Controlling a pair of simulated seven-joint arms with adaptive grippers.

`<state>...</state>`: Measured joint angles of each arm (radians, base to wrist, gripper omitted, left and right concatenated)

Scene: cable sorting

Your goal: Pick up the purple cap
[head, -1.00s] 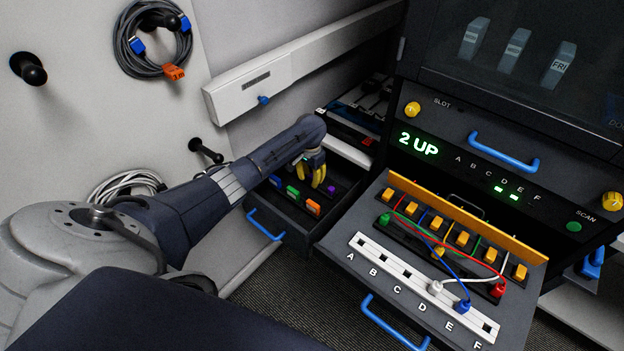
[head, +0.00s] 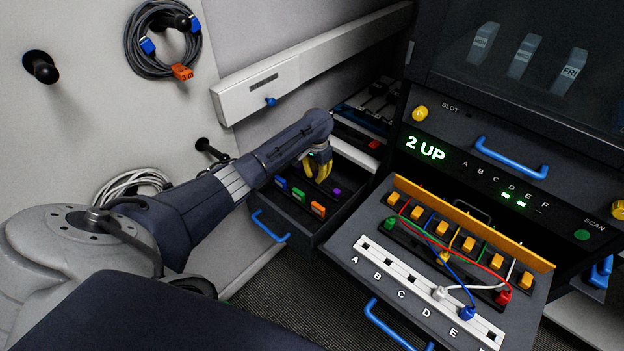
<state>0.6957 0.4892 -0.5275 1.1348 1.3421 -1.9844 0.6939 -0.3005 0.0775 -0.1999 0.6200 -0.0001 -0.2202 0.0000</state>
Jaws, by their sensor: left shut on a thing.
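A small purple cap (head: 337,191) sits in the open dark drawer (head: 296,232), toward its right side. My left gripper (head: 321,179) has yellow fingers pointing down over the drawer, just up and left of the purple cap in the picture. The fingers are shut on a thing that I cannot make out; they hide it. The purple cap shows beside the fingertips, with a small gap in the picture. My right gripper is not in view.
Blue (head: 281,184), green (head: 298,194) and orange (head: 318,209) pieces sit in the same drawer. To the right is a panel with coloured cables and a white lettered strip (head: 411,279). Coiled cables (head: 164,40) hang on the wall at the left.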

